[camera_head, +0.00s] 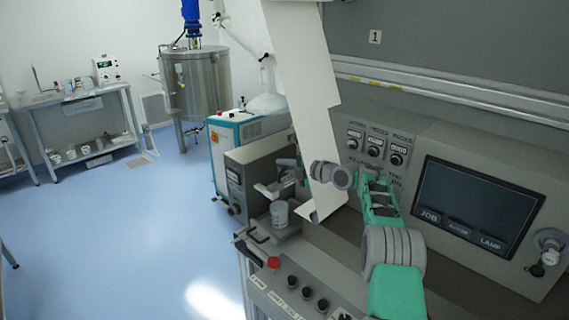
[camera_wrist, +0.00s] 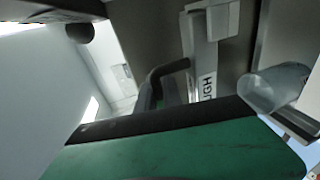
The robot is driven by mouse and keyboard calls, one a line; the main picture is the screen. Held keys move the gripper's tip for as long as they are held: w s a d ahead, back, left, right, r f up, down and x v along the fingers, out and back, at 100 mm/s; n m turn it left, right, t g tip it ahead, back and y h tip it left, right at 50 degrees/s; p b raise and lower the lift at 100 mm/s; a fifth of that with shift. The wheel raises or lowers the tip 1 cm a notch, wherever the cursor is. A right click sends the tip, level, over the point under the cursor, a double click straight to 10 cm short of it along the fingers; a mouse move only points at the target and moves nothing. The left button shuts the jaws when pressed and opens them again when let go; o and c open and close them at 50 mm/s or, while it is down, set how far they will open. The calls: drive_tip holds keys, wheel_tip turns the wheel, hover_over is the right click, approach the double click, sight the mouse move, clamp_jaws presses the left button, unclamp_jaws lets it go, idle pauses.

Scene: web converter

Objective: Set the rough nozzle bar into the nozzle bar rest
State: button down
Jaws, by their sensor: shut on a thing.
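My gripper (camera_head: 274,186) is at the end of my green and grey arm, partly hidden behind the hanging white web in the head view. In the wrist view a pale bar with a label ending in "UGH" (camera_wrist: 206,70), which I take as the rough nozzle bar, stands just beyond the green part of my wrist. My gripper is shut on it, though the contact is not clearly visible. A dark bent piece (camera_wrist: 165,72) shows beside the bar. I cannot make out the nozzle bar rest for certain in either view.
A clear cup (camera_head: 279,213) stands below my gripper; a clear cup (camera_wrist: 272,88) also shows in the wrist view. The white web (camera_head: 308,100) hangs close to my arm. The control panel with a screen (camera_head: 474,207) is at right. A button console (camera_head: 290,288) lies in front.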

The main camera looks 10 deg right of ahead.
drive_tip(key=shift+b, duration=0.3)
drive_tip(key=c, duration=1.5)
unclamp_jaws()
drive_tip(key=shift+s, duration=0.1)
